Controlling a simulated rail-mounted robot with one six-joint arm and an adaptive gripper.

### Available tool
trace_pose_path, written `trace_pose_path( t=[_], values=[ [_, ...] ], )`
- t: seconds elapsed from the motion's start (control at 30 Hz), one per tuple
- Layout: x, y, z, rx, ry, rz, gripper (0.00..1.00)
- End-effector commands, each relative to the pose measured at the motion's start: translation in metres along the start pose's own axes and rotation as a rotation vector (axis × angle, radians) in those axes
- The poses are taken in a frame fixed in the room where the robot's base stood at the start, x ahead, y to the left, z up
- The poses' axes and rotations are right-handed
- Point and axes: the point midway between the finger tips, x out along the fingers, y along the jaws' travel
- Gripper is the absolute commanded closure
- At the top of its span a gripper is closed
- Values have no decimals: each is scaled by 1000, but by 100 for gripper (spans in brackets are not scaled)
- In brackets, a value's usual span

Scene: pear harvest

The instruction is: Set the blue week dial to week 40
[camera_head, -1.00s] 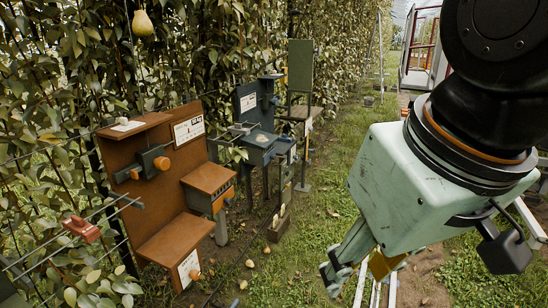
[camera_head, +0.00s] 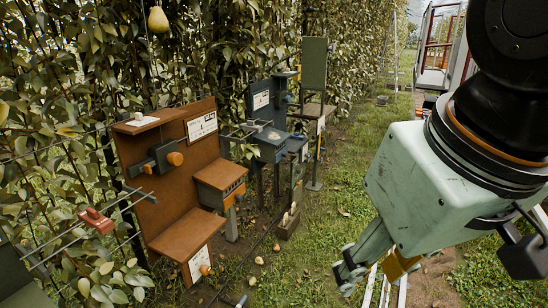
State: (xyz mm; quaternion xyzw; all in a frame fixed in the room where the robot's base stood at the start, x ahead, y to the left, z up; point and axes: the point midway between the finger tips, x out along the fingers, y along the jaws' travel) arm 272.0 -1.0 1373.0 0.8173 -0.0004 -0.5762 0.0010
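A blue-grey station stands beside the hedge in the middle distance, with an upright panel (camera_head: 254,101) bearing a white label and a blue box (camera_head: 270,144) below it. The week dial cannot be made out for certain at this size. My gripper (camera_head: 347,275) hangs at the lower right, pointing down and left, over the grass. It is well apart from the blue station and nearer to the camera. Its fingers are partly hidden behind its pale green housing, so their opening is unclear. Nothing is seen held in it.
A brown station (camera_head: 163,205) with orange knobs stands nearer on the left. A dark green panel (camera_head: 313,65) stands farther back. A red clip (camera_head: 97,220) sits on wires at the left. A pear (camera_head: 158,20) hangs above. Grass between the stations and my gripper is mostly clear.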

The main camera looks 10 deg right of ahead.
Motion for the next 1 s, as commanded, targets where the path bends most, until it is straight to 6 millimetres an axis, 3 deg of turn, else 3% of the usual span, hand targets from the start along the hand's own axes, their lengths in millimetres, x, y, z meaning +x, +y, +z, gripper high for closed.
trace_pose_path(
  t=[0.27,0.7,1.0],
  values=[
    [16,0,6,0,0,0,64],
    [60,-1,22,0,0,-1,64],
    [70,-1,25,0,0,-1,64]
  ],
)
